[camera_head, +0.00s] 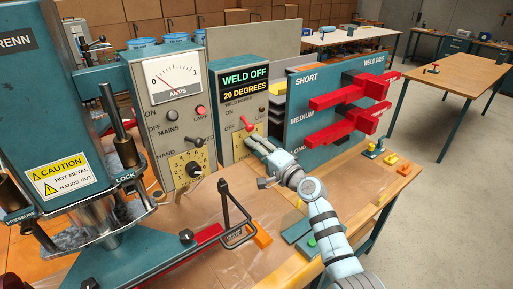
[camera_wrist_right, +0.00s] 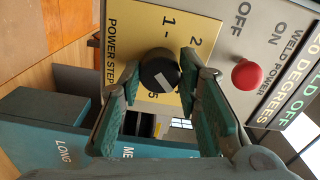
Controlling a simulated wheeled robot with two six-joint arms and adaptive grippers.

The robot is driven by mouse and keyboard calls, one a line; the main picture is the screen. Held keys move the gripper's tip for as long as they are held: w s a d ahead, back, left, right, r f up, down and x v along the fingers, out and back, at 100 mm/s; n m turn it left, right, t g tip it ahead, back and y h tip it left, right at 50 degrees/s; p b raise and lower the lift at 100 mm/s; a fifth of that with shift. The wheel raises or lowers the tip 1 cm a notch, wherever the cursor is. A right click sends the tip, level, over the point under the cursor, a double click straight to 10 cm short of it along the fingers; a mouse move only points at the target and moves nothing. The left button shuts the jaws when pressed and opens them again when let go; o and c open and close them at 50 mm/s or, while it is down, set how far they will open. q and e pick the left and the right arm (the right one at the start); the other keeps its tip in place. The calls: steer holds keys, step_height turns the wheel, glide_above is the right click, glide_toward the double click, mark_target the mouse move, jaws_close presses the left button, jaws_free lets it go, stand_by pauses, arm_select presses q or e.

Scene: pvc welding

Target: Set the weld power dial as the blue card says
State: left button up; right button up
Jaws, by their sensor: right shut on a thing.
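The weld power dial is a black knob (camera_wrist_right: 160,70) with a pale pointer mark, on a yellow plate (camera_wrist_right: 125,35) lettered POWER STEP. The digits 1, 2 and 5 show in the right wrist view; other digits are hidden by the knob and fingers. My right gripper (camera_wrist_right: 160,75) has its fingertips on both sides of the knob and is shut on it. In the head view my right gripper (camera_head: 258,146) reaches the lower front of the weld box (camera_head: 228,135) and covers the dial. I cannot make out a card that is surely the blue one. My left gripper is not in view.
A red weld power switch (camera_wrist_right: 247,74) sits beside the dial. The display (camera_head: 246,82) reads WELD OFF, 20 DEGREES. A teal rack (camera_head: 300,115) with red pieces stands to the right. The AMPS box (camera_head: 175,125) and press stand left. The table's front right is partly clear.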

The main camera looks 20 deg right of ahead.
steer(key=o, duration=1.1)
steer(key=shift+o, duration=0.2)
steer(key=shift+d, duration=0.1)
steer(key=v, duration=1.2)
